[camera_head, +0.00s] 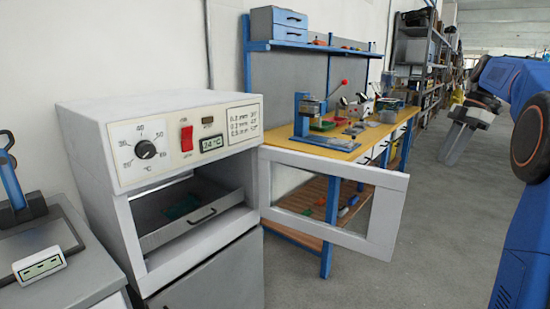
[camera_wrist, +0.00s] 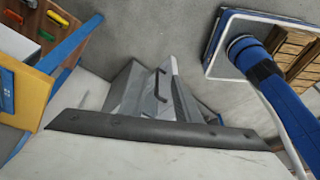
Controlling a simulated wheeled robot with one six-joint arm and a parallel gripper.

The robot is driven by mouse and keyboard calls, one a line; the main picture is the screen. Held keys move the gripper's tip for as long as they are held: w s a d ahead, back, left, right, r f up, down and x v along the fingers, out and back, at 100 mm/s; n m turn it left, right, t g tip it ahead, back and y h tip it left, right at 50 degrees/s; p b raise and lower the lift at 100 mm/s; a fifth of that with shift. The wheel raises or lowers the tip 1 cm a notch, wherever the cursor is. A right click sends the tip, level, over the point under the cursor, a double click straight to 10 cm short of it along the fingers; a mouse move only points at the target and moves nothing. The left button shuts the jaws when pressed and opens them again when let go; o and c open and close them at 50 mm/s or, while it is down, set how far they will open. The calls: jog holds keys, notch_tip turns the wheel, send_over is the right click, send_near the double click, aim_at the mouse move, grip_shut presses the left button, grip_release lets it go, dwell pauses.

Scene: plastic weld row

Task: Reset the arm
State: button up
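My blue arm reaches in from the right edge in the head view. My grey gripper (camera_head: 457,140) hangs at its end over open floor, to the right of the workbench and apart from it. Its fingers are small and seen at an angle, so their opening is unclear. No held object shows. The wrist view does not clearly show the fingertips; a dark bar (camera_wrist: 150,130) crosses its lower part.
A white oven (camera_head: 85,130) stands at left, its windowed door (camera_head: 385,220) swung open into the room. Inside is a drawer (camera_head: 190,228) with a green piece. A wooden workbench (camera_head: 345,153) with tools stands behind. The grey floor (camera_head: 450,230) at right is clear.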

jog(key=s+a+f+m+t+h, duration=0.1)
jog(key=s+a+f+m, duration=0.3)
jog(key=s+a, duration=0.5)
jog(key=s+a+f+m+t+h, duration=0.1)
jog(key=s+a+m+h, duration=0.1)
jog(key=s+a+m, duration=0.5)
jog(key=s+a+f+m+t, duration=0.1)
jog(key=s+a+f+m, duration=0.2)
jog(key=s+f, duration=0.5)
jog(key=s+a+f+m+t+h, duration=0.1)
jog(key=s+a+f+m+t, duration=0.1)
jog(key=s+f, duration=0.6)
jog(key=s+a+m, duration=0.1)
jog(key=s+a, duration=0.1)
jog(key=s, duration=0.2)
jog(key=shift+a+f, duration=0.25)
jog(key=shift+f, duration=0.15)
